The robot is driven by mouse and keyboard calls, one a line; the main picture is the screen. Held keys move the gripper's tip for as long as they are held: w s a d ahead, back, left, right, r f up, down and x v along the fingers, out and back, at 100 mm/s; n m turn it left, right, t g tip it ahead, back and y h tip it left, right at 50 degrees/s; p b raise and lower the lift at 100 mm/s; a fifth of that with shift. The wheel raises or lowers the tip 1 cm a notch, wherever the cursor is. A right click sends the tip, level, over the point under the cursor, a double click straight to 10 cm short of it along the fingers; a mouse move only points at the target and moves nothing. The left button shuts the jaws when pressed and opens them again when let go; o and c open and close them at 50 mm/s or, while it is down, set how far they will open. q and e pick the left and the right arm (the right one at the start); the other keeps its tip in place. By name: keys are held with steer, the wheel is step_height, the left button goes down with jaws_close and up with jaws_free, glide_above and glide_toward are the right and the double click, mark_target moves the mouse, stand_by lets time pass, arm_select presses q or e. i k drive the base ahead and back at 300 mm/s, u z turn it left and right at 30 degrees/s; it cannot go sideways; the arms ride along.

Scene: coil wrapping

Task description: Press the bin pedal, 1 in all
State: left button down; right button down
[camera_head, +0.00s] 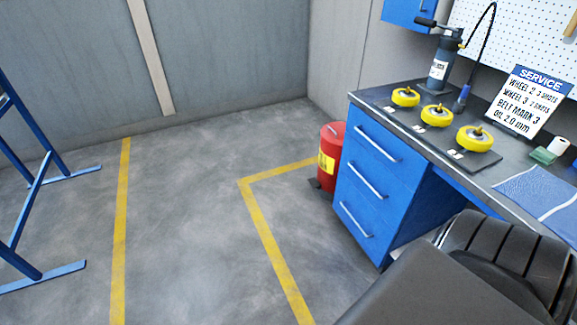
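A red bin (331,150) with a yellow label stands on the floor against the left side of the blue drawer cabinet, and the cabinet partly hides it. A small dark pedal (315,185) sticks out low at the bin's front left, just above the floor. Its exact position, up or down, is too small to tell. The bin's top looks closed. Neither of my grippers is in view.
A large dark grey shape fills the lower right. A blue frame (35,200) stands left. Floor with yellow lines (262,220) before the bin is clear.

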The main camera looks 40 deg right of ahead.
mark_target(315, 183)
steer(key=z, duration=0.15)
steer(key=i, duration=1.85)
steer(key=z, duration=1.4)
steer(key=i, duration=1)
steer(key=z, duration=1.05)
